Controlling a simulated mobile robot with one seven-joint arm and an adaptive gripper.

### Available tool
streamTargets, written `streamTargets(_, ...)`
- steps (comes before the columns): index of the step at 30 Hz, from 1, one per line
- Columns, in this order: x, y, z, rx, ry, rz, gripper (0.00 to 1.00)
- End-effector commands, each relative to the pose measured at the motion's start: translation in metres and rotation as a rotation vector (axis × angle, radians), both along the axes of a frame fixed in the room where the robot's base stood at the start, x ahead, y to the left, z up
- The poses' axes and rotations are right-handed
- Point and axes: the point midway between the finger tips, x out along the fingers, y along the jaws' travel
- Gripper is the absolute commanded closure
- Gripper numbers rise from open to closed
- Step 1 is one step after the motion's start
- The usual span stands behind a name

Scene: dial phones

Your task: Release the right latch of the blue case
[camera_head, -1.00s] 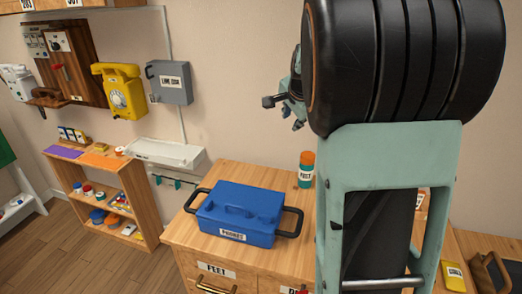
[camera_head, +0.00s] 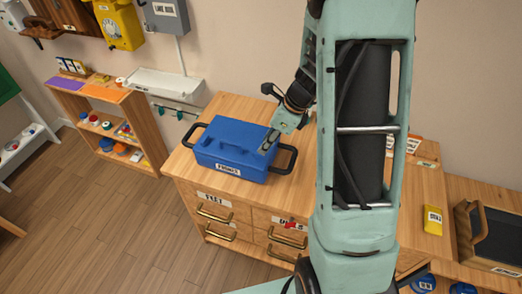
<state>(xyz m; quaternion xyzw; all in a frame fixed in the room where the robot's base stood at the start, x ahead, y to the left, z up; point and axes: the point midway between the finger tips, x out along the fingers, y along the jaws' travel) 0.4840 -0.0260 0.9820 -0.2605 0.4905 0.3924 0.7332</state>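The blue case (camera_head: 225,140) stands closed on the wooden cabinet top, with a small white label on its front. A black loop (camera_head: 289,159) sticks out from its right side and a similar one (camera_head: 191,136) from its left. I cannot make out a separate right latch. My gripper (camera_head: 267,146) points down at the right end of the case, over or against the lid near the right loop. It hides part of that end. I cannot tell whether it touches the case or whether its fingers are apart.
The wooden cabinet (camera_head: 187,166) has labelled drawers with brass handles (camera_head: 213,213). A white wall shelf (camera_head: 165,84) and a low shelf unit (camera_head: 148,136) stand to the left. A yellow phone (camera_head: 119,24) hangs on the wall. A yellow box (camera_head: 432,219) stands at right.

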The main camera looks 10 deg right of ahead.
Motion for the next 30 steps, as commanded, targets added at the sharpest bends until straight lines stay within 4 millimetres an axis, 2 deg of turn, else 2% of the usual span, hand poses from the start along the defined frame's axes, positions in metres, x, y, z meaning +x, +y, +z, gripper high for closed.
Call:
streamTargets(3, 0.005, 0.007, -0.022, 0.000, 0.002, -0.001, 0.74)
streamTargets(9, 0.011, 0.015, -0.045, -0.001, -0.001, 0.001, 0.74)
streamTargets(13, 0.012, 0.017, -0.052, -0.002, -0.002, 0.001, 0.74)
streamTargets(21, 0.013, 0.018, -0.053, -0.002, -0.003, 0.002, 0.74)
streamTargets(22, 0.013, 0.018, -0.053, -0.002, -0.003, 0.002, 0.75)
streamTargets(29, 0.013, 0.018, -0.053, -0.002, -0.003, 0.002, 1.00)
streamTargets(30, 0.013, 0.018, -0.053, -0.002, -0.003, 0.002, 1.00)
